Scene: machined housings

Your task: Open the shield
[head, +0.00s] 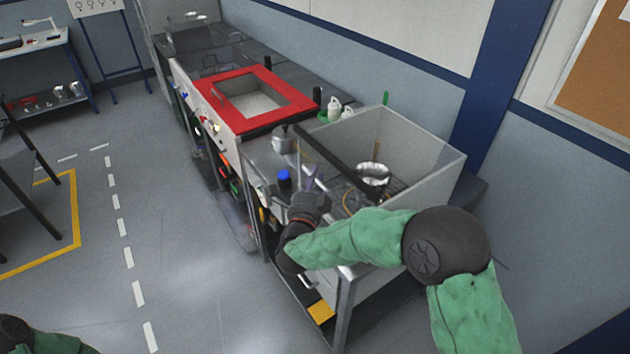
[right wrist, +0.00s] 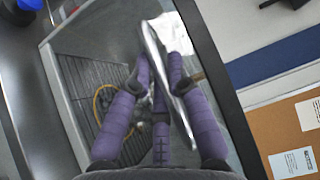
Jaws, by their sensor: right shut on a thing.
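The shield (head: 330,158) is a clear panel with a dark edge bar at the front of a clear-walled wash box (head: 425,150). Its dark edge also crosses the right wrist view (right wrist: 218,75). A shiny metal handle (right wrist: 158,58) stands at the clear panel. My right gripper (head: 311,183), with purple fingers, is at the front of the box. In the right wrist view its fingers (right wrist: 160,82) are shut around the handle, one finger on the far side. The fingers partly hide the handle. My left gripper is out of view.
A shiny metal housing (head: 373,174) and a yellow hose (right wrist: 100,98) are inside the box on a grate. A blue-capped item (head: 284,178) stands beside my right gripper. A red-framed station (head: 292,98) adjoins behind.

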